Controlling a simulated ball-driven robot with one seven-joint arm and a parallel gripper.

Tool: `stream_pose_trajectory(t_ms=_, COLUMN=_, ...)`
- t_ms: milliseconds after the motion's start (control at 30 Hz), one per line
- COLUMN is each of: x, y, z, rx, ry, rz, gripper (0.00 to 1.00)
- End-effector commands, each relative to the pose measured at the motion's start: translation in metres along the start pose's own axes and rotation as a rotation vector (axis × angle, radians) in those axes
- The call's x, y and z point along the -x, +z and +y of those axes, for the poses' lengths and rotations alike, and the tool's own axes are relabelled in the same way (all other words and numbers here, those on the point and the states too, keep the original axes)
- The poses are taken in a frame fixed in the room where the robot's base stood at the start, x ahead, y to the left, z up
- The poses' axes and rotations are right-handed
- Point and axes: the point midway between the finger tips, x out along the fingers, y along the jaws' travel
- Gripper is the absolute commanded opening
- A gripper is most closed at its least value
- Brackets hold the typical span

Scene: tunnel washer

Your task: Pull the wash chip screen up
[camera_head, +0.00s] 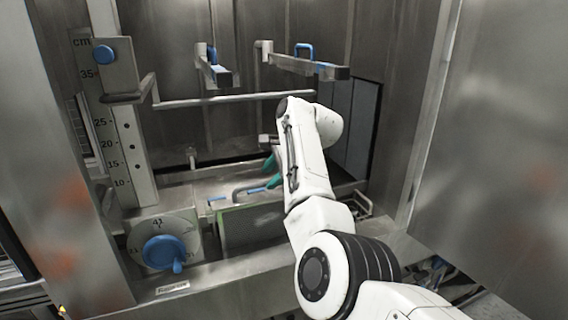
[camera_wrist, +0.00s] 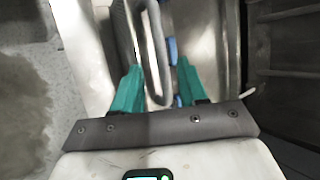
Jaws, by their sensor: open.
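The wash chip screen, which I take to be the greenish mesh panel (camera_head: 250,225), stands low in the front of the washer opening. A grey bar handle (camera_head: 245,190) runs along its top. My gripper (camera_head: 268,172) is just above and beside the handle, with its teal fingers apart. In the wrist view, a grey looped handle (camera_wrist: 155,60) passes between the open fingers of my gripper (camera_wrist: 158,78), apparently without being clamped. Part of the screen's right side is hidden by my arm.
A blue knob on a dial (camera_head: 165,252) is left of the screen. A centimetre scale (camera_head: 128,150) stands at the left wall. Metal arms with blue handles (camera_head: 305,50) and a cross bar (camera_head: 225,99) hang above. Steel panels flank the opening.

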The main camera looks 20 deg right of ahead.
Motion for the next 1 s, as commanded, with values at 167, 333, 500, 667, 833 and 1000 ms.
stream_pose_trajectory(t_ms=167, x=0.033, y=0.0, z=0.0, rx=0.002, ry=-0.005, rz=0.001, gripper=0.42)
stream_pose_trajectory(t_ms=333, x=0.058, y=0.0, z=0.0, rx=0.001, ry=-0.003, rz=0.0, gripper=0.42)
stream_pose_trajectory(t_ms=500, x=0.07, y=0.001, z=0.0, rx=0.001, ry=-0.002, rz=-0.001, gripper=0.42)
stream_pose_trajectory(t_ms=667, x=0.072, y=0.001, z=0.0, rx=0.001, ry=-0.001, rz=-0.001, gripper=0.42)
stream_pose_trajectory(t_ms=833, x=0.071, y=0.001, z=0.0, rx=0.001, ry=-0.001, rz=-0.001, gripper=0.42)
stream_pose_trajectory(t_ms=1000, x=0.071, y=0.0, z=0.001, rx=0.002, ry=0.0, rz=0.001, gripper=0.42)
